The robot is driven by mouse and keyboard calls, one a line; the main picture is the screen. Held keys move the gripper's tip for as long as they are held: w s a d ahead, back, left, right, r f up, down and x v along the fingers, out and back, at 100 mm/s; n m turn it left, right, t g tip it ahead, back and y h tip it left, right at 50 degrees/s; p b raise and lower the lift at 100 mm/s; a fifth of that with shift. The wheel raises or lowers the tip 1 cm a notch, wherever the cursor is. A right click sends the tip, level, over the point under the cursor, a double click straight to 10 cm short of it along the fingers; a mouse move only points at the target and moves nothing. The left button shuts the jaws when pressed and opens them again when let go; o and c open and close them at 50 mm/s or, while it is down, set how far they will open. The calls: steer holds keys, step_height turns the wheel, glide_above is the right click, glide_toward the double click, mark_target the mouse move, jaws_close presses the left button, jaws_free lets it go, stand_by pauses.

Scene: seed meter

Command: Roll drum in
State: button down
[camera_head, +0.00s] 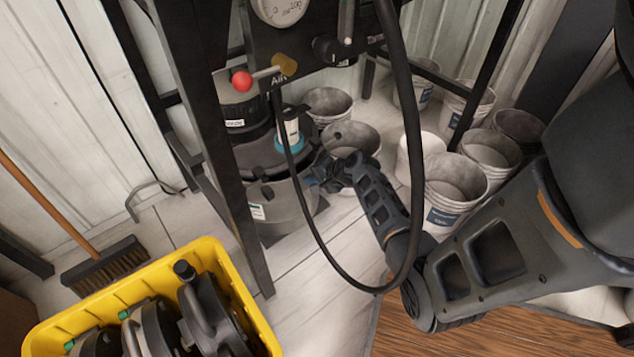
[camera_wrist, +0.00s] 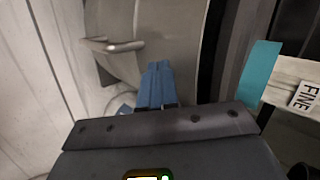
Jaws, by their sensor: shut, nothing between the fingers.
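A dark grey drum-like body (camera_head: 278,212) with a white label stands on the floor inside the black frame, below a black cylinder (camera_head: 240,115). My gripper (camera_head: 328,176) is beside its right side in the head view, low between it and the grey buckets. In the wrist view my blue fingers (camera_wrist: 157,85) are together and empty, in front of a grey curved surface (camera_wrist: 180,35) with a metal handle (camera_wrist: 115,46). I cannot tell whether they touch it. A white part with a teal band (camera_wrist: 262,72), marked FINE, is at the right.
A black hose (camera_head: 412,150) loops down in front of my arm. The black frame post (camera_head: 225,160) stands left of the drum. Several grey buckets (camera_head: 455,180) crowd the right. A yellow crate (camera_head: 120,300) with dark parts and a broom (camera_head: 100,265) are at lower left.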

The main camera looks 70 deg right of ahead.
mark_target(306, 168)
steer(key=w+d, duration=0.1)
steer(key=w+d+b, duration=0.1)
steer(key=w, duration=0.1)
steer(key=shift+w+d+f, duration=0.1)
steer(key=shift+w+d, duration=0.05)
steer(key=shift+w, duration=0.1)
steer(key=shift+w+d+r, duration=0.15)
steer(key=shift+w+r, duration=0.05)
steer(key=shift+w, duration=0.2)
